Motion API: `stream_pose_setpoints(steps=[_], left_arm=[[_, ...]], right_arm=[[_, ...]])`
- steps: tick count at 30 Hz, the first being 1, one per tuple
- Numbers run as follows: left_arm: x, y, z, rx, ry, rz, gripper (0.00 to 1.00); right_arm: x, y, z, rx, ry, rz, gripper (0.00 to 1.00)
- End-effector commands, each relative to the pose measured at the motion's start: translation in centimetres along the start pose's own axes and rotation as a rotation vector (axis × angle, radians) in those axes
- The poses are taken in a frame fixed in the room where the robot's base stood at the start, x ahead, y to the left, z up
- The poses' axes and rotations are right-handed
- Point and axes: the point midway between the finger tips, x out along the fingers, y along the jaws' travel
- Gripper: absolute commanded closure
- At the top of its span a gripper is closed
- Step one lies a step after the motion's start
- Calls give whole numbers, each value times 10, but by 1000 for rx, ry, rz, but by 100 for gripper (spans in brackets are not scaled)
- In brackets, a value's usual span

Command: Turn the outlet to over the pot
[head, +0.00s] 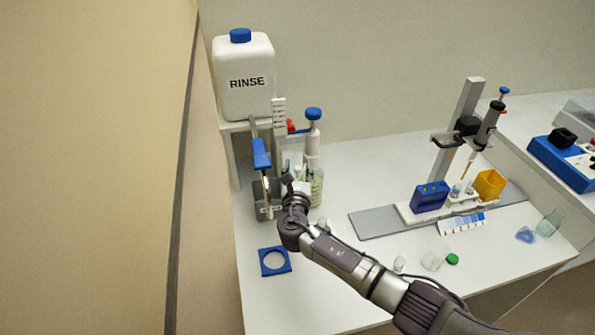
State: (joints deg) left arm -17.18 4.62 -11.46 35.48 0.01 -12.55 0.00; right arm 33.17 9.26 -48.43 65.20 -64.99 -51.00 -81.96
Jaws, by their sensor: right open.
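A metal arm with a blue grip (262,154), which looks like the swinging outlet, reaches forward from below the white RINSE container (245,82). Its lower end is partly hidden near a grey box-like vessel (262,212), which may be the pot; I cannot tell for sure. My right gripper (289,185) is open, just right of the blue grip's lower end and beside the grey vessel. It partly covers the vessel and a clear bottle (317,187). Whether it touches anything cannot be told. My left gripper is not in view.
A bottle-top dispenser with a blue knob (313,114) stands close on the right. The bench's middle back is clear.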

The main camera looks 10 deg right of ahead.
Motion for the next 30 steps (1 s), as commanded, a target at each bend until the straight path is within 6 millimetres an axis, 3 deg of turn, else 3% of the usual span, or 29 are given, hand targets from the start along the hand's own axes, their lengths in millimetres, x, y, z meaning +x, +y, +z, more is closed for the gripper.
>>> stream_pose_setpoints(steps=[5,18,24,30], left_arm=[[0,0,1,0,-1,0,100],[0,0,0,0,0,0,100],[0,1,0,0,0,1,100],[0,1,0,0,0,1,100]], right_arm=[[-17,0,-2,1,2,2,54],[-103,0,-1,0,1,1,54],[-118,0,0,0,1,0,54],[-120,0,0,0,0,0,54]])
